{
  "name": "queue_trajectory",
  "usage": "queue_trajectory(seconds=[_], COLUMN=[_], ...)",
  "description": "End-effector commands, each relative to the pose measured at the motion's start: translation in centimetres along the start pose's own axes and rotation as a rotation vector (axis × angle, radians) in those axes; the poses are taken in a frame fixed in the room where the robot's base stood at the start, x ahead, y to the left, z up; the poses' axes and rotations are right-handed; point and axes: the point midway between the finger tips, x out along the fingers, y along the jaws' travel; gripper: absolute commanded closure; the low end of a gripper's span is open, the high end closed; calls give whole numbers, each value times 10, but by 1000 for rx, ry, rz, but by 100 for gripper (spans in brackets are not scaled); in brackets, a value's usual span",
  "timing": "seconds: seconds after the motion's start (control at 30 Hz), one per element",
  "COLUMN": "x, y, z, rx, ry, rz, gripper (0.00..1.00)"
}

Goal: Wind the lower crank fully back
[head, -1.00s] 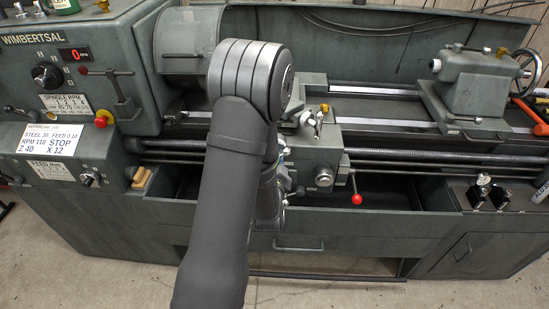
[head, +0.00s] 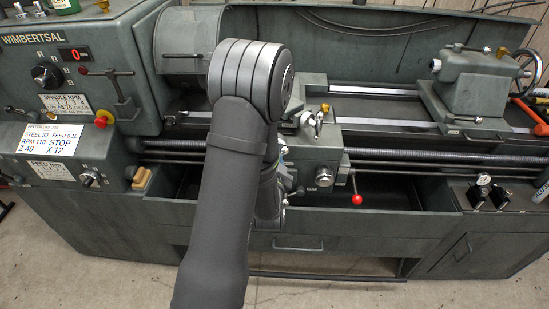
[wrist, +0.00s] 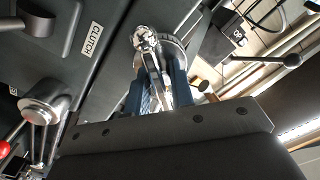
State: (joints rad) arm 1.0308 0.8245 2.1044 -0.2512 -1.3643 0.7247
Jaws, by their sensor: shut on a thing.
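My gripper (wrist: 158,88), with two blue fingers, is shut on the bright metal handle of a crank (wrist: 147,42) in the wrist view. The crank's round metal hub sits against the dark green front of the lathe carriage, beyond the fingertips. The fingers cover part of the handle. In the head view my arm hides the gripper and most of this crank. I cannot tell how far the crank is turned.
On the carriage a round metal knob (head: 323,175) and a lever with a red ball (head: 356,199) stand right of my arm. A CLUTCH label (wrist: 92,40) is near the crank. The chip tray (head: 400,196) lies below, and the tailstock (head: 474,80) is at right.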

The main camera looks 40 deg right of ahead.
Motion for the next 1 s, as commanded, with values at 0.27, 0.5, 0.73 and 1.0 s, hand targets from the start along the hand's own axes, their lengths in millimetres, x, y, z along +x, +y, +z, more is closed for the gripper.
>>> queue_trajectory(seconds=[0.27, 0.5, 0.73, 1.0], x=[0, 0, 0, 0], y=[0, 0, 0, 0], z=[0, -1, -1, -1], rx=[-241, -470, -689, -945], ry=[1, 2, 2, 2], rz=[-1, 0, 0, 0], gripper=[100, 100, 100, 100])
